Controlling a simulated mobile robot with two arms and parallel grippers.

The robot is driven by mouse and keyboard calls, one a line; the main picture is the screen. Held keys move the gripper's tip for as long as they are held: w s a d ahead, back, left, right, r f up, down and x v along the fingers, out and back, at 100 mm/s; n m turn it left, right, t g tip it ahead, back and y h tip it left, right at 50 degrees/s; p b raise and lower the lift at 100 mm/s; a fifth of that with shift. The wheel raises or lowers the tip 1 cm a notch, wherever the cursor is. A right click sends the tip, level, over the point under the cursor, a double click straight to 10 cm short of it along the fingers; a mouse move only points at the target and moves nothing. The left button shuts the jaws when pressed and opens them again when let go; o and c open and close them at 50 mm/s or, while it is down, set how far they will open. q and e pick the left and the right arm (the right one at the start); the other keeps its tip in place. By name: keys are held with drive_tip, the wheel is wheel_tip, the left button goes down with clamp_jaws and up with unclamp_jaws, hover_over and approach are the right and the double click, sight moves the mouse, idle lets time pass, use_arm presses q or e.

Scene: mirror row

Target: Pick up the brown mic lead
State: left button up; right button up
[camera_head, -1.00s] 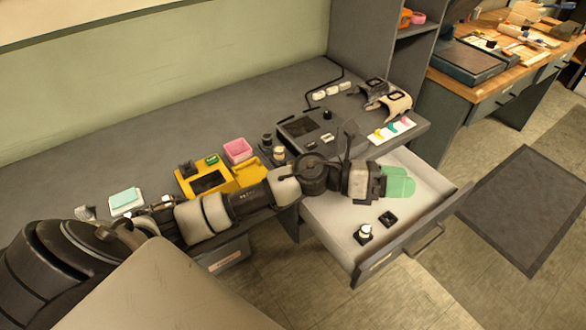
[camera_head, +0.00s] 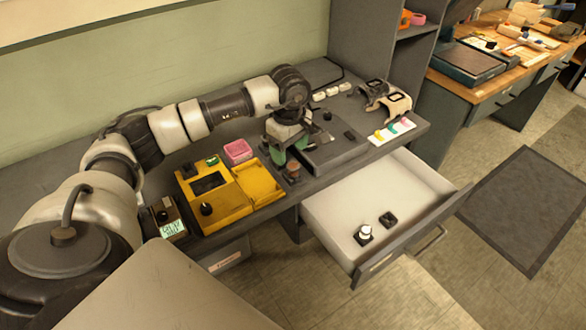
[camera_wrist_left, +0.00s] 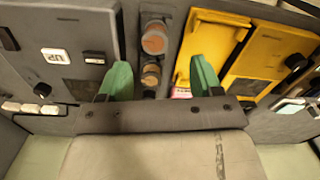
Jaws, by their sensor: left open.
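No cable I can surely call the brown mic lead shows. Two short round pieces with brown tops stand in a dark holder. In the left wrist view one brown-topped piece (camera_wrist_left: 154,40) is farther from the wrist and the other (camera_wrist_left: 150,76) sits between my fingers. One brown-topped piece (camera_head: 293,169) shows in the head view beside the yellow case. My left gripper (camera_head: 289,152) has green fingers pointing down over the holder. In the left wrist view my left gripper (camera_wrist_left: 160,80) is open, with a finger on either side of the holder. My right gripper is not in view.
The yellow case (camera_head: 215,200) and pink box (camera_head: 238,151) stand left of the gripper. A dark grey device (camera_head: 330,150) is close on its right. A pulled-out drawer (camera_head: 330,205) below holds a white-topped knob (camera_head: 365,232) and a black square piece (camera_head: 388,219).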

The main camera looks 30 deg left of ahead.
sight(292, 165)
use_arm(q)
drive_tip(key=f, duration=0.3)
drive_tip(key=f+p, duration=0.1)
drive_tip(key=f, duration=0.2)
drive_tip(key=shift+w+d+f, duration=0.2)
drive_tip(key=shift+f, duration=0.05)
drive_tip(key=shift+c, duration=0.3)
drive_tip(key=c, duration=0.9)
